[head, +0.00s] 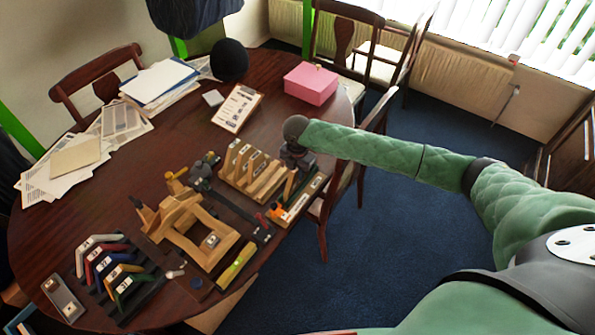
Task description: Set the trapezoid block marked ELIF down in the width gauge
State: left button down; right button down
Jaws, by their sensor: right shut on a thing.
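My right gripper (293,163) is at the right side of the table, pointing down beside a wooden rack. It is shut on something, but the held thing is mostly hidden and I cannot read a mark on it. The wooden rack (250,172) has several upright pieces with small white labels; it may be the width gauge, but I cannot be sure. A narrow labelled wooden tray (296,207) lies just below the gripper. I cannot tell whether the gripper or its load touches the rack or tray. My left gripper is not in view.
A wooden frame (205,257) stands left of the rack. A dark stand with several coloured angled pieces (107,270) is at lower left. A green-and-yellow level (237,266) lies near the front edge. A pink box (311,84), clipboard (238,108) and papers (75,157) lie farther back.

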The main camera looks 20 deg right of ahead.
jog(key=c, duration=0.9)
grip_release()
jog(key=shift+r+p, duration=2.05)
jog(key=shift+r, duration=0.5)
jog(key=shift+r+p, duration=0.55)
jog(key=shift+r, duration=0.9)
